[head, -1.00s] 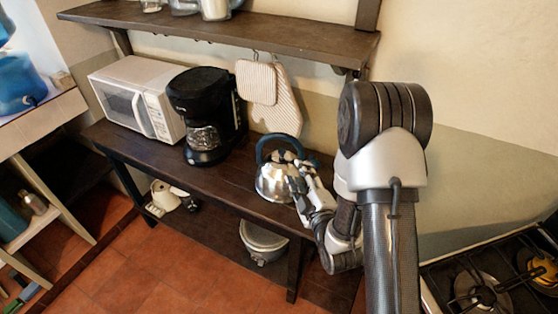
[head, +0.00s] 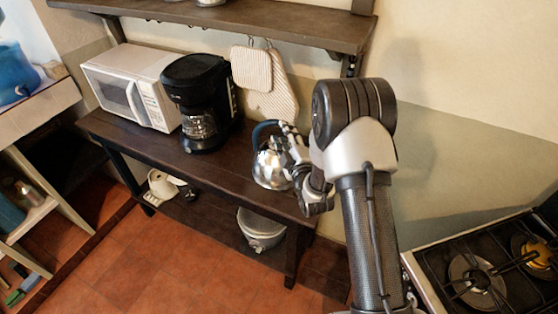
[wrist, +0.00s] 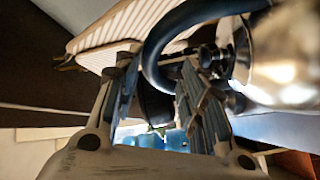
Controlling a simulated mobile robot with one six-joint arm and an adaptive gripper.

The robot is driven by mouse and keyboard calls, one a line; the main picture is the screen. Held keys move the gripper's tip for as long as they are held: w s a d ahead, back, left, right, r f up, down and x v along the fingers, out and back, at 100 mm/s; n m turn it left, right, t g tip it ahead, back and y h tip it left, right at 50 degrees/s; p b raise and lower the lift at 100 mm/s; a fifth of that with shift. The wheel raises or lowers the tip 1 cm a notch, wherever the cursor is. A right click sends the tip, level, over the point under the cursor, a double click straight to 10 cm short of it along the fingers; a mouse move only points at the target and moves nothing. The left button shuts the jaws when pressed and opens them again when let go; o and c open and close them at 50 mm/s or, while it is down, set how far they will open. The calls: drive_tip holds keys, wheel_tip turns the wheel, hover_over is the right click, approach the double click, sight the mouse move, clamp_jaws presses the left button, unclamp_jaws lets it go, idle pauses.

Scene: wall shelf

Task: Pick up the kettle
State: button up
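The shiny metal kettle (head: 268,170) with a dark blue arched handle (head: 264,129) stands on the dark wooden table, right of the coffee maker. My gripper (head: 287,137) is at the right side of the handle, partly covering the kettle's right side. In the wrist view the fingers of my gripper (wrist: 162,62) are apart, with a clear gap. The handle (wrist: 152,62) passes between the fingertips, and the kettle body (wrist: 285,55) is at the right. I cannot tell whether either finger touches the handle.
A black coffee maker (head: 200,100) and a white microwave (head: 128,85) stand left of the kettle. Striped pot holders (head: 277,90) hang behind, under a wall shelf (head: 220,22). A stove (head: 490,270) is at the lower right. A silver pot (head: 260,228) sits on the lower shelf.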

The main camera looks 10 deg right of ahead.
drive_tip(key=w, duration=0.4)
drive_tip(key=shift+w+a+b, duration=0.15)
drive_tip(key=shift+w+b, duration=0.15)
drive_tip(key=shift+w, duration=0.05)
drive_tip(key=shift+r, duration=0.1)
clamp_jaws()
idle(0.6)
drive_tip(key=shift+w+r, duration=0.1)
drive_tip(key=shift+r, duration=0.15)
